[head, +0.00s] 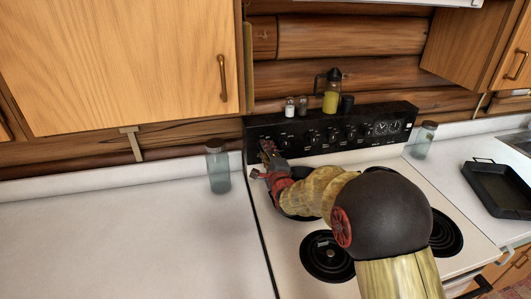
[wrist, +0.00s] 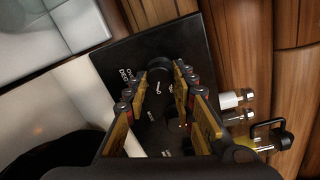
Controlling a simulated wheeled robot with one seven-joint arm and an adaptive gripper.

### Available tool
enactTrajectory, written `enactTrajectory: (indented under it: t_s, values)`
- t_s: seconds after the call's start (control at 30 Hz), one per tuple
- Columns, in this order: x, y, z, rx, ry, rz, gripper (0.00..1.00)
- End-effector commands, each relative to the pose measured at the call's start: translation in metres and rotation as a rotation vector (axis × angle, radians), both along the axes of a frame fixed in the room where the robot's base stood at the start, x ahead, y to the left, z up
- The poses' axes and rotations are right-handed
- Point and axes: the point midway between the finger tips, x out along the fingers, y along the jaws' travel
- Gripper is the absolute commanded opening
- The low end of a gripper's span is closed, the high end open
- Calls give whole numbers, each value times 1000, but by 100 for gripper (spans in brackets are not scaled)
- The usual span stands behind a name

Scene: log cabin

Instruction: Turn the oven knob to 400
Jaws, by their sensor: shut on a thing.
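The oven knob (wrist: 159,67) is a dark round knob at the left end of the black control panel (head: 345,130). Small white lettering beside it is too blurred to read surely. My gripper (wrist: 161,80) has its two fingers on either side of this knob and is shut on it. In the head view my gripper (head: 268,152) reaches the panel's left end and hides the knob. The knob's pointer and setting cannot be made out.
Several more knobs and two dials line the panel to the right. Shakers (head: 290,107) and an oil bottle (head: 331,90) stand above it. A glass jar (head: 217,169) stands on the left counter, close to my gripper. Another jar (head: 424,140) and a black pan (head: 497,188) are right.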

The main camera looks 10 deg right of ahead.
Motion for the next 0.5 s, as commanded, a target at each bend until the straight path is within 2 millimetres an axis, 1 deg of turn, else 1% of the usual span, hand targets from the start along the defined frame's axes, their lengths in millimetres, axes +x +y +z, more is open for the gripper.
enactTrajectory:
  t_s: [0.37, 0.4, 0.5]
  values:
    - [0, -1, -1, 4, 2, -1, 0]
    - [0, -1, -1, 4, 2, -1, 27]
    - [0, -1, -1, 4, 2, -1, 32]
